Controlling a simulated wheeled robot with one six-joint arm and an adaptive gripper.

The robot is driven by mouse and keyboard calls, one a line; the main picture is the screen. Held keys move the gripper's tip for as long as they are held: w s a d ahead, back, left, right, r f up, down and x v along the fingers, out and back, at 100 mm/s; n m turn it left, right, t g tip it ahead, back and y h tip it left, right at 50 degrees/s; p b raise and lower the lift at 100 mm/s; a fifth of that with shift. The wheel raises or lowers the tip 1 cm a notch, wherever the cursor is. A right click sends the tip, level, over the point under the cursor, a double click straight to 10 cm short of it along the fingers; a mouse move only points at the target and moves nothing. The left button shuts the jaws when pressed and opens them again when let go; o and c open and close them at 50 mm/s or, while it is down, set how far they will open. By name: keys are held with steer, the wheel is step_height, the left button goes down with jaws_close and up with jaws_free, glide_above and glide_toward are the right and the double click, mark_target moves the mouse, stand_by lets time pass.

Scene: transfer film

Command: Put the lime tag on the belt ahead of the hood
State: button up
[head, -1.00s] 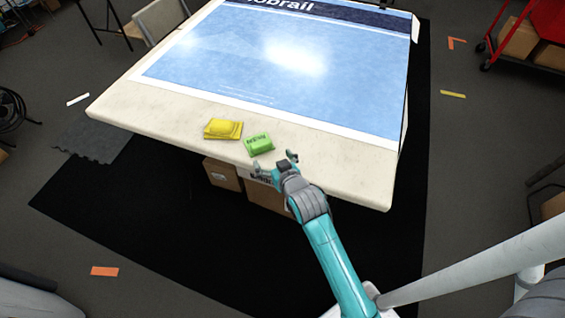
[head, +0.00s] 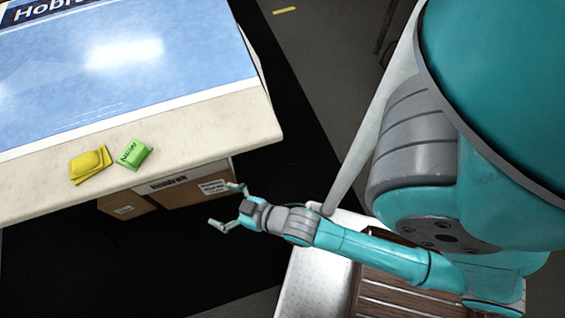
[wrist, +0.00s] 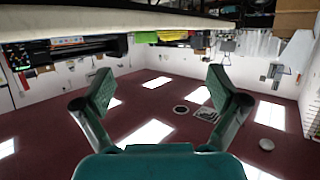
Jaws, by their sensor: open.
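The lime tag (head: 134,154), a small bright green packet with dark lettering, lies on the pale front border of the table (head: 225,132), near its edge. My gripper (head: 226,206) is open and empty, off the table's front edge, to the right of the tag in the head view and apart from it. Its two spread fingers also show in the wrist view (wrist: 165,92), with nothing between them. I cannot make out a belt or a hood in either current view.
A yellow packet (head: 88,164) lies just left of the lime tag. Cardboard boxes (head: 190,184) stand under the table. A blue printed sheet (head: 120,80) covers most of the tabletop. The dark floor (head: 160,260) in front looks clear.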

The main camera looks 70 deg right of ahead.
steer(key=s+a+r, duration=0.1)
steer(key=s+r, duration=0.3)
steer(key=s, duration=0.5)
steer(key=s+a+r+y, duration=0.1)
steer(key=s+r, duration=0.4)
steer(key=s, duration=0.4)
steer(key=shift+a+n+t, duration=0.15)
steer(key=shift+n+t, duration=0.15)
steer(key=shift+n, duration=0.1)
steer(key=shift+o, duration=0.4)
steer(key=shift+s+r, duration=0.35)
